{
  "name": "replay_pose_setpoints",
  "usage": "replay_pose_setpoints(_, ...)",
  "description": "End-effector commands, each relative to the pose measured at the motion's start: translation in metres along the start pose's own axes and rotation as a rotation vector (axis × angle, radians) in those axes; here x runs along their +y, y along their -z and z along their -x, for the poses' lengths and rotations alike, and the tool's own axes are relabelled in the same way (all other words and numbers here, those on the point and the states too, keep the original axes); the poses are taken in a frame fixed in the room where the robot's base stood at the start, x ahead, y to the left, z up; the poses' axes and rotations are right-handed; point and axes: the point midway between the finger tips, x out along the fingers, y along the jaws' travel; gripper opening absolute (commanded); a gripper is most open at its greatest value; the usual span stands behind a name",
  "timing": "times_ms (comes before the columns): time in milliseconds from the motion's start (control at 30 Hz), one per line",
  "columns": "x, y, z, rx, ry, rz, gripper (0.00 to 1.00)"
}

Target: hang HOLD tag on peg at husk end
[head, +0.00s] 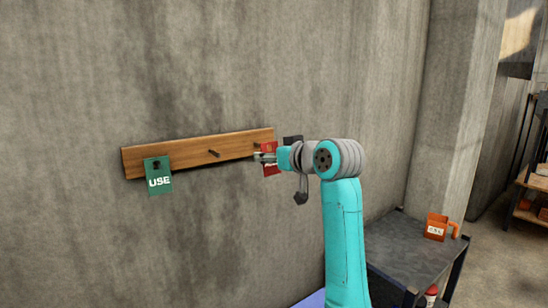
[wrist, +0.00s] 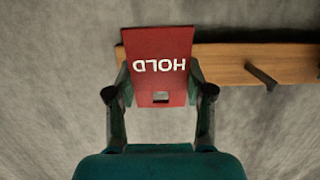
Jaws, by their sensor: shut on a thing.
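The red HOLD tag (wrist: 160,45) is held between the fingers of my gripper (wrist: 158,92). In the wrist view its lettering is upside down and its slot is on the side nearer my palm. In the head view the tag (head: 270,168) shows partly behind my gripper (head: 264,157), at the right end of the wooden peg board (head: 188,154). The green USE tag (head: 159,178) hangs from the left peg. The middle peg (head: 213,153) is bare; a bare peg also shows in the wrist view (wrist: 262,76). The right end is largely covered, and contact with a peg cannot be told. No husk marking is readable.
The board is fixed to a bare concrete wall (head: 80,90). A dark cart (head: 405,245) stands at lower right with an orange container (head: 437,227) on top. A concrete pillar and shelves (head: 535,180) are further right.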

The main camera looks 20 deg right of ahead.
Motion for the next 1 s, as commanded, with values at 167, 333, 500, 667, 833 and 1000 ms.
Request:
replay_pose_setpoints(167, 0.0, 0.001, -0.009, -0.001, 0.0, 0.0, 0.34)
replay_pose_setpoints(333, 0.0, 0.003, -0.018, 0.0, 0.0, -0.001, 0.34)
replay_pose_setpoints(500, -0.001, 0.005, -0.026, 0.0, 0.001, -0.001, 0.34)
replay_pose_setpoints(667, -0.001, 0.007, -0.034, 0.0, 0.001, -0.001, 0.34)
replay_pose_setpoints(833, 0.0, 0.006, -0.041, -0.001, 0.001, -0.001, 0.34)
replay_pose_setpoints(1000, 0.0, 0.006, -0.045, 0.0, 0.0, 0.0, 0.34)
